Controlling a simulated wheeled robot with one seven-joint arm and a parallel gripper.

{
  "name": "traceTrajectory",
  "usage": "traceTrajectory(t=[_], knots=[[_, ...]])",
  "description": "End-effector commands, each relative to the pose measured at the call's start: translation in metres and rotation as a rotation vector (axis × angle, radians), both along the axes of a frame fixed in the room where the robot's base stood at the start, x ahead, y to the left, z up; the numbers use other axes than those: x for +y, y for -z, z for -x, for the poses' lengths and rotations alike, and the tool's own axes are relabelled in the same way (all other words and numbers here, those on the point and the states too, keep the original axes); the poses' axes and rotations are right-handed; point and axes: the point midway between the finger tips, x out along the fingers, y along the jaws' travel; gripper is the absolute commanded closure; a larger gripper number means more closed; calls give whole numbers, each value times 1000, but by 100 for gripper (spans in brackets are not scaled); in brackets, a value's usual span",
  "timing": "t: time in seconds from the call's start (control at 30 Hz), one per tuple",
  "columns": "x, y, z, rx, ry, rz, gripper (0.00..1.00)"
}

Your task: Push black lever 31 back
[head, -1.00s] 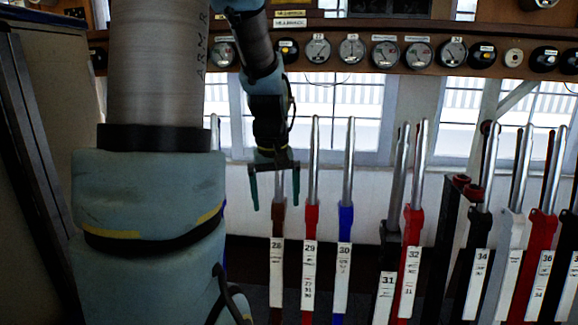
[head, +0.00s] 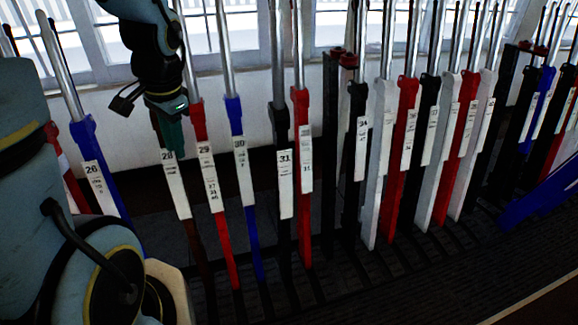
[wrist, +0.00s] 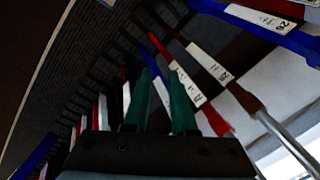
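Black lever 31 (head: 283,125) stands upright in the row in the head view, with a steel handle and a white plate marked 31. Blue lever 30 (head: 244,170) is to its left and red lever 32 (head: 301,125) is close on its right. My gripper (head: 170,136) points down by brown lever 28, well left of lever 31 and apart from it. In the wrist view my gripper (wrist: 163,68) has its two green fingers spread with a gap between them, nothing held. I cannot make out lever 31 surely in the wrist view.
Red lever 29 (head: 204,150) and lever 30 stand between my gripper and lever 31. Blue lever 26 (head: 95,160) is at the left. More levers stand close together to the right. Windows are behind; the dark floor (head: 400,290) in front is clear.

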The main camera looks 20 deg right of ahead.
Motion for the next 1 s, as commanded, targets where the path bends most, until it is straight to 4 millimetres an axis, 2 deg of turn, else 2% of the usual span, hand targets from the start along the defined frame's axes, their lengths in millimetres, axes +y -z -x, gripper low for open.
traceTrajectory(t=[0.03, 0.2, 0.43, 0.6, 0.7, 0.83, 1.0], knots=[[-17, 22, -5, -9, 140, -39, 82], [-71, 52, -20, -49, 616, -194, 100], [-157, 88, -27, -126, 1236, -440, 100], [-227, 108, -19, -200, 1651, -650, 100], [-261, 114, -10, -240, 1834, -761, 100], [-290, 116, -2, -276, 1980, -863, 100], [-302, 117, 0, -291, 2043, -912, 100]])
